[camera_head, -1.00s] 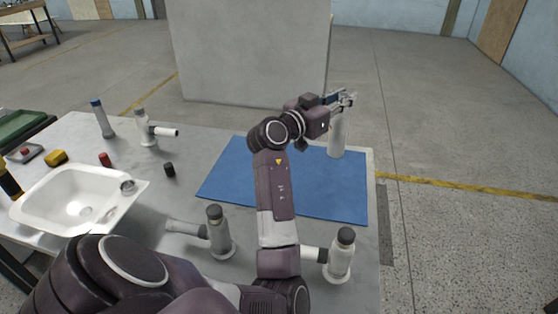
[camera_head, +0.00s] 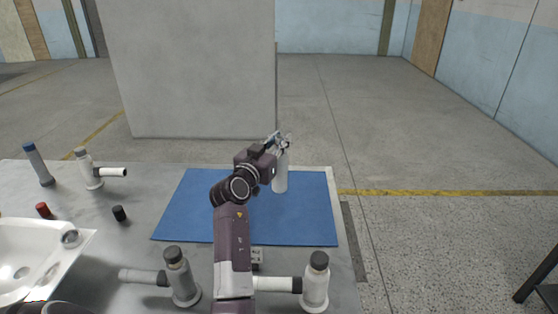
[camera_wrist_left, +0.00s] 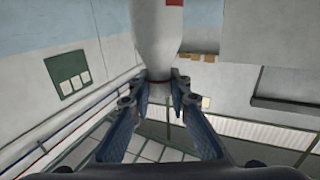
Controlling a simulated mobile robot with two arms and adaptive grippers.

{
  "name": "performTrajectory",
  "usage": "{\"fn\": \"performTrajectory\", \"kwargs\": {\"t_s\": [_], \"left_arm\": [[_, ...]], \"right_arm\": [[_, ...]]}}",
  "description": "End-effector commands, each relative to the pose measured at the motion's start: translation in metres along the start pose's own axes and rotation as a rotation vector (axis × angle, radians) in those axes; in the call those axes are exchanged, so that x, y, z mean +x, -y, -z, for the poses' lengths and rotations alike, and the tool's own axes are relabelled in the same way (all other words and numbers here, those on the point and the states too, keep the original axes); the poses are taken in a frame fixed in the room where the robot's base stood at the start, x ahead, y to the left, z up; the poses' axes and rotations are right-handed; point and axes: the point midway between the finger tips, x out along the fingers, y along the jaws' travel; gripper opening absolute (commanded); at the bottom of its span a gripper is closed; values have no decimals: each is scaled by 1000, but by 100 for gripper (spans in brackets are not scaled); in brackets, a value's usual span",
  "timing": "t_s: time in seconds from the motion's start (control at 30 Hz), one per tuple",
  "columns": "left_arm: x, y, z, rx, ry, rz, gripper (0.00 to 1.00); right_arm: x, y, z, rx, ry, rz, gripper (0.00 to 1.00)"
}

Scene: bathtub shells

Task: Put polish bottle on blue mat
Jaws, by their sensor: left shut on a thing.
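The polish bottle (camera_head: 281,175), white and upright, is in my left gripper (camera_head: 283,141) in the head view. It appears over the far right part of the blue mat (camera_head: 300,225); I cannot tell whether its base touches the mat. In the left wrist view my left gripper (camera_wrist_left: 160,88) has its two blue fingers closed around the narrow end of the bottle (camera_wrist_left: 157,40). My left arm crosses above the mat and hides part of it. My right gripper is not in view.
The mat's right part is clear.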

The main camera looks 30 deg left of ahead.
Motion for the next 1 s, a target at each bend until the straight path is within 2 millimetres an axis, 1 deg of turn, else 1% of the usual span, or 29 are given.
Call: {"fn": "performTrajectory", "kwargs": {"t_s": [0.03,0.17,0.3,0.4,0.6,0.8,0.83,0.97,1.0], "left_arm": [[0,0,-6,2,-1,-1,0],[0,0,-15,2,-1,-1,0],[0,0,-39,4,2,-1,0],[0,0,-50,3,-1,-1,0],[0,0,-52,0,-3,0,0],[0,0,-54,0,-2,0,0],[0,0,-55,0,-1,-1,18],[0,0,-55,1,-1,-1,32],[0,0,-55,1,-1,-1,34]], "right_arm": [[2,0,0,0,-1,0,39],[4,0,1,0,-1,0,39],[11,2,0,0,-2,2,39],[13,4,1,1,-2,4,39],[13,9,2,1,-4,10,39],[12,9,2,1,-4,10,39],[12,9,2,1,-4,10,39],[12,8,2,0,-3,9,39],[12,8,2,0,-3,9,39]]}}
